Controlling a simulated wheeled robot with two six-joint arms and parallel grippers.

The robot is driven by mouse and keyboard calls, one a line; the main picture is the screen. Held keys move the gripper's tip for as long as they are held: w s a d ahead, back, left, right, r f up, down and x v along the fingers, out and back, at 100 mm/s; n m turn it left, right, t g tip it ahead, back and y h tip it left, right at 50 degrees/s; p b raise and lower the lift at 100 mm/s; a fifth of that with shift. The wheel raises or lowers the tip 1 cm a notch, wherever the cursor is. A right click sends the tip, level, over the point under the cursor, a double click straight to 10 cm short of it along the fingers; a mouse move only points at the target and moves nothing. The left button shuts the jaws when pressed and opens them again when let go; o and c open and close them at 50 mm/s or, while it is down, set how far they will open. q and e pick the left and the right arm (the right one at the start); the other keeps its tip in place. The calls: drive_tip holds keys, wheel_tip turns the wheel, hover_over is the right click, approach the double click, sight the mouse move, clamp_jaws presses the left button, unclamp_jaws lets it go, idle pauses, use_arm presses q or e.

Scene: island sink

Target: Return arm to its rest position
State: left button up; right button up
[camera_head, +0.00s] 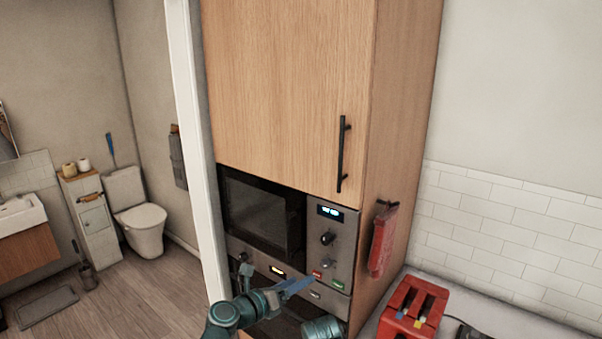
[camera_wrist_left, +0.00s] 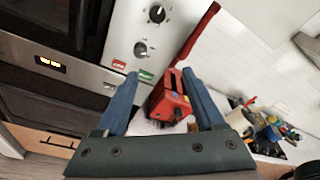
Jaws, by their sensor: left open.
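My left arm comes up from the bottom of the head view, in front of the built-in oven and microwave. Its left gripper (camera_head: 300,284) has blue fingers pointing right, near the lower appliance panel. In the left wrist view the two blue fingers (camera_wrist_left: 160,74) stand wide apart with nothing held between them. A red toaster (camera_wrist_left: 169,98) shows beyond the gap, at a distance; it also stands on the counter in the head view (camera_head: 411,306). My right gripper is not seen.
The microwave (camera_head: 262,212) sits below a tall wooden cabinet door (camera_head: 285,80) with a black handle. A red towel (camera_head: 383,243) hangs on the cabinet's side. The counter lies to the right, and a bathroom with a toilet (camera_head: 142,220) is at the left.

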use_arm(q)
drive_tip(key=s+a+f+m+g+y, duration=0.1)
drive_tip(key=s+f+m+g+y, duration=0.15)
drive_tip(key=f+m, duration=0.5)
drive_tip(key=s+a+f+m+g+y, duration=0.1)
drive_tip(key=s+a+f+m+g, duration=0.2)
drive_tip(key=m, duration=0.8)
drive_tip(key=s+a+f+m+g+y+b, duration=0.1)
drive_tip(key=s+a+f+m+g+y, duration=0.6)
drive_tip(key=a+m, duration=0.65)
drive_tip(key=s+d+f+m+b, duration=0.3)
drive_tip(key=d+f+b, duration=0.3)
drive_tip(key=f+b, duration=0.2)
drive_tip(key=s+d+f+m+y+b, duration=0.1)
drive_tip(key=s+d+f+m+b, duration=0.2)
drive_tip(key=d+f+b, duration=0.4)
wheel_tip(320, 180, down, 2)
drive_tip(key=shift+s+b, duration=0.3)
drive_tip(key=shift+b, duration=0.1)
drive_tip(key=shift+t, duration=0.25)
